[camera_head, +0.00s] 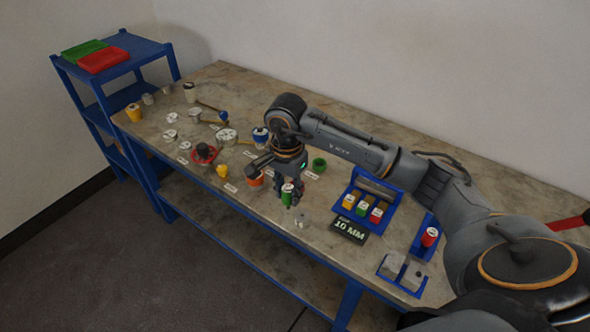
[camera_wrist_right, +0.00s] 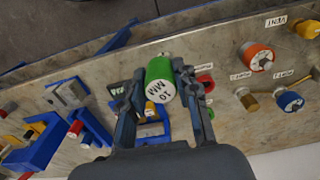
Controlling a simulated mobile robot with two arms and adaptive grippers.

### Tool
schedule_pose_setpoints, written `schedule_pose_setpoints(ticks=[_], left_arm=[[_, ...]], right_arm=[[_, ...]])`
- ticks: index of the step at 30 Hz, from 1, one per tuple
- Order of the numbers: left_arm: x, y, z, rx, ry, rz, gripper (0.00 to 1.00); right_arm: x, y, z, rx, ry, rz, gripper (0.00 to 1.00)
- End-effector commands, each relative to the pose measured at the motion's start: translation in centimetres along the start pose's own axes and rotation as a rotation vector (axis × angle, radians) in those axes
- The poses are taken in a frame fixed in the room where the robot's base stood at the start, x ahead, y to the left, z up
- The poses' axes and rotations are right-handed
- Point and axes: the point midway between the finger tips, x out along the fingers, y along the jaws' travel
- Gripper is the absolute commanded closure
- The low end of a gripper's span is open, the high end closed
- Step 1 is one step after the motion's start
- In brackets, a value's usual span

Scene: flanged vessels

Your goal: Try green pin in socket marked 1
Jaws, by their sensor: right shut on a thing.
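My right gripper (camera_head: 290,195) is shut on the green pin (camera_head: 287,196) and holds it over the front part of the bench. In the right wrist view, the green pin (camera_wrist_right: 158,72) sits between the fingers, its white end reading "10 MM" towards the camera. The blue tray (camera_head: 411,290) near the bench's front right edge holds two grey blocks (camera_head: 392,265); a dark hole shows in the right block (camera_head: 413,277). I cannot read a 1 on either block, so which is the marked socket is unclear. My left gripper is not in view.
A red-topped piece (camera_head: 430,236) sits in another blue holder. Flanged parts crowd the left.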

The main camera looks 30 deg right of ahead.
Motion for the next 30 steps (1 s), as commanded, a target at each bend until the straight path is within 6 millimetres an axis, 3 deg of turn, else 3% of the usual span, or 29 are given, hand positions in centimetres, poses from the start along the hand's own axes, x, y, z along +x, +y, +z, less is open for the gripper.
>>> schedule_pose_setpoints(ticks=[1, 3, 8, 24, 30], left_arm=[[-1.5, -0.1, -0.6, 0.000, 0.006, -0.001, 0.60], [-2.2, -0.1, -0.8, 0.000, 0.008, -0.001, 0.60], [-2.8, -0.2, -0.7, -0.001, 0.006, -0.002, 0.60], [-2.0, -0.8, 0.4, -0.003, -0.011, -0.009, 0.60], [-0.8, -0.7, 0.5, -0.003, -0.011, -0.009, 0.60]], right_arm=[[-0.2, 0.0, -1.6, 0.127, -0.003, 0.007, 1.00], [0.5, 0.0, -3.5, 0.279, -0.002, 0.006, 1.00], [1.7, 0.3, -5.8, 0.472, 0.001, 0.001, 1.00], [2.1, 0.2, -6.1, 0.492, 0.003, -0.001, 1.00], [3.6, 0.3, -6.0, 0.492, 0.002, 0.001, 1.00]])
